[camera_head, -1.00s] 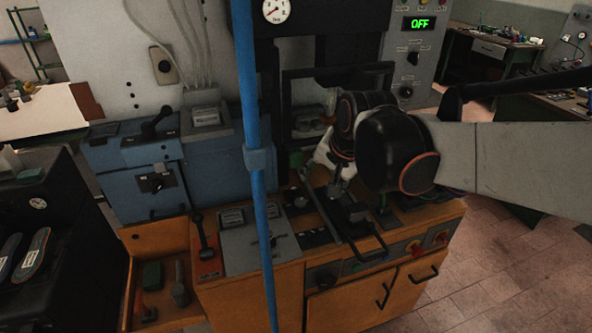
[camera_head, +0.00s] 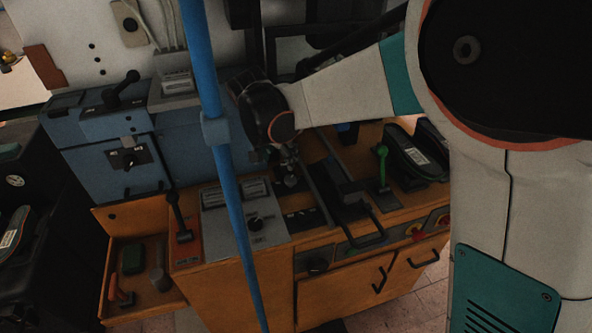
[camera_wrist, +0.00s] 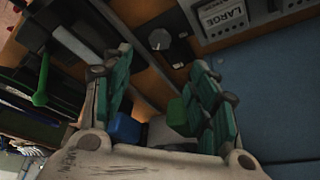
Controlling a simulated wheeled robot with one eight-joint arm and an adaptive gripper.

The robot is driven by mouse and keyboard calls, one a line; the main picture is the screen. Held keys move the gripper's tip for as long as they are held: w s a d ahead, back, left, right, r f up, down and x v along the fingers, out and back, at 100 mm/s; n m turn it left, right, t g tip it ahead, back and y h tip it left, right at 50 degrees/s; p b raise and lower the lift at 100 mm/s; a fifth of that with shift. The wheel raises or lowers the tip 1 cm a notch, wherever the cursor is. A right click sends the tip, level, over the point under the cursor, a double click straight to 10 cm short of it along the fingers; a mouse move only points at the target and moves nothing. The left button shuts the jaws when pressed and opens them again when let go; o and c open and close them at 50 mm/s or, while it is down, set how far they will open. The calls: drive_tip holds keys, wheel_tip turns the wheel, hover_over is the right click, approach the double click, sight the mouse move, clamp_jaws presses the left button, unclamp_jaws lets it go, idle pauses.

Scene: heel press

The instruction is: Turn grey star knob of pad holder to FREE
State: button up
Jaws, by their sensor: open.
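A grey knob (camera_wrist: 160,38) on a black plate shows beyond my fingertips in the wrist view. It looks like the star knob, but its label and setting are not readable. In the head view, a knob on a black plate (camera_head: 290,184) sits on the orange bench top, just under my gripper (camera_head: 290,166), which partly hides it. In the wrist view my gripper (camera_wrist: 160,78) has its green-padded fingers spread wide, with no knob between them. A blue block (camera_wrist: 124,128) and a green block (camera_wrist: 178,115) show behind the fingers.
A slide with a black handle (camera_head: 368,240) and a green lever (camera_head: 383,168) stand right of the gripper. A blue upright pole (camera_head: 213,130) crosses in front. A "LARGE" label (camera_wrist: 222,14) is near the right finger.

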sight(290, 179)
drive_tip(key=b+x, duration=0.4)
drive_tip(key=x, duration=0.9)
drive_tip(key=shift+w+f, duration=0.15)
drive_tip(key=shift+f, duration=0.1)
drive_tip(key=c, duration=1.1)
